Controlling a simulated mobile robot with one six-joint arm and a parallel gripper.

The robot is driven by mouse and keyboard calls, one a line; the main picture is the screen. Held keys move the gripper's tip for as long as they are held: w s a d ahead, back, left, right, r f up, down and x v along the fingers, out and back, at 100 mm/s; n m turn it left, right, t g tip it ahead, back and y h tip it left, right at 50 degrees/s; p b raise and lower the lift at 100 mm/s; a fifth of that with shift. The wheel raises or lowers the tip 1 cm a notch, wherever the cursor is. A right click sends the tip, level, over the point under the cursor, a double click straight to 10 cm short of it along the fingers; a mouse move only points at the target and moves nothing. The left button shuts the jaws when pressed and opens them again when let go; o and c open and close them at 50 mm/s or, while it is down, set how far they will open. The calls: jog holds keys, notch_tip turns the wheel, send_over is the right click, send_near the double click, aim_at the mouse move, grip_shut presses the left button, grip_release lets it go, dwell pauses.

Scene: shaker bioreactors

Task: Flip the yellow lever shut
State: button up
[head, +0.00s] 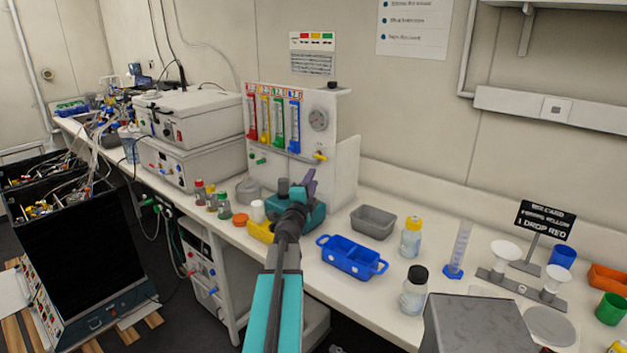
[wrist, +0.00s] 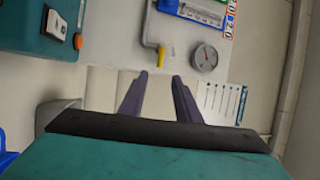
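The yellow lever (head: 320,156) sticks out from the lower right of the white flowmeter panel (head: 340,120), below the round gauge (head: 318,119). In the wrist view its yellow tip (wrist: 161,54) shows at the end of a grey fitting, left of the gauge (wrist: 205,57). My gripper (head: 298,184) is in front of the panel, below the lever in the head picture. In the wrist view its two purple fingers (wrist: 160,90) are apart with nothing between them. The lever tip appears beyond the fingers, and I see no contact.
Red, yellow, green and blue flowmeters (head: 273,122) stand on the panel left of the gauge. White instruments (head: 190,117) stand left of the panel.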

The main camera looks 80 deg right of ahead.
jog(key=shift+a, duration=0.55)
